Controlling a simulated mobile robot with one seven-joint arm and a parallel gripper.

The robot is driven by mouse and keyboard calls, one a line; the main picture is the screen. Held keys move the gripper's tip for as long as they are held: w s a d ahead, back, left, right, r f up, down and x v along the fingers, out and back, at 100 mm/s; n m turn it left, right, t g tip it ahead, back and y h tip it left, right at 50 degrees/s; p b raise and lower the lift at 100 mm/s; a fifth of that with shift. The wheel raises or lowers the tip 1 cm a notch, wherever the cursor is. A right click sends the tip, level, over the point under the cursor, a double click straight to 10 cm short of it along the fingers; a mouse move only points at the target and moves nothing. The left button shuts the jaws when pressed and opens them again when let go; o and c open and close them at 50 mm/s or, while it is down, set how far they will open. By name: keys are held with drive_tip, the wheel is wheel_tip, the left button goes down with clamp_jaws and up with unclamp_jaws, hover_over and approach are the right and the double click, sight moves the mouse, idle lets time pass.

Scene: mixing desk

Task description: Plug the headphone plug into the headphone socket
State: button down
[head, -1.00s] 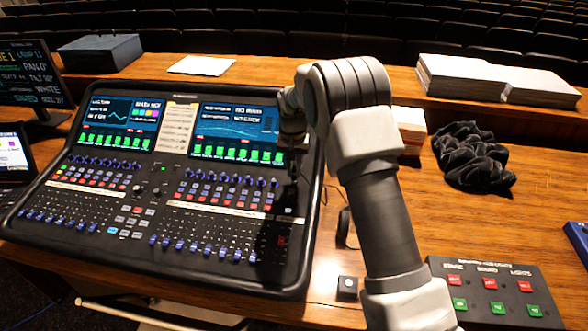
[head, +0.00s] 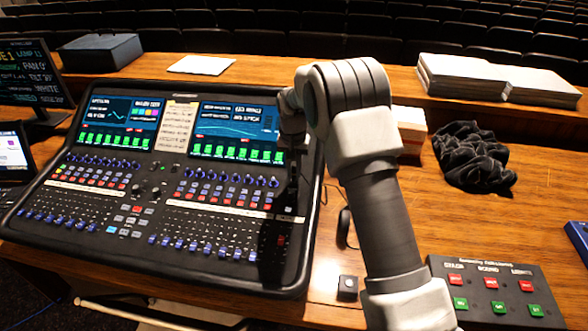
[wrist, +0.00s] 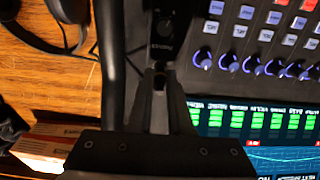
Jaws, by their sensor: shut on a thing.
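In the wrist view my gripper (wrist: 160,75) is shut on a small dark thing, likely the headphone plug (wrist: 159,67), mostly hidden between the fingertips. The fingertips are over the right-hand strip of the mixing desk, just beside a small white label. A round dark fitting (wrist: 165,27) lies beyond that label; I cannot tell whether it is the headphone socket or a knob. In the head view my gripper (head: 292,183) points down at the right edge of the mixing desk (head: 310,215), and the plug cannot be made out. Part of the dark headphones (head: 344,226) shows behind my arm.
A small black box (head: 347,287) and a panel of red and green buttons (head: 492,290) lie to the right. A black cloth (head: 474,158) and a white-and-orange box (head: 410,128) are behind. Raised knobs (wrist: 228,62) stand close to my fingers.

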drive_tip(key=shift+f, duration=0.15)
drive_tip(key=c, duration=0.8)
unclamp_jaws()
drive_tip(key=shift+o, duration=0.2)
wheel_tip(320, 180, up, 17)
drive_tip(key=s, duration=0.1)
drive_tip(key=shift+s+a, duration=0.15)
drive_tip(key=shift+s, duration=0.25)
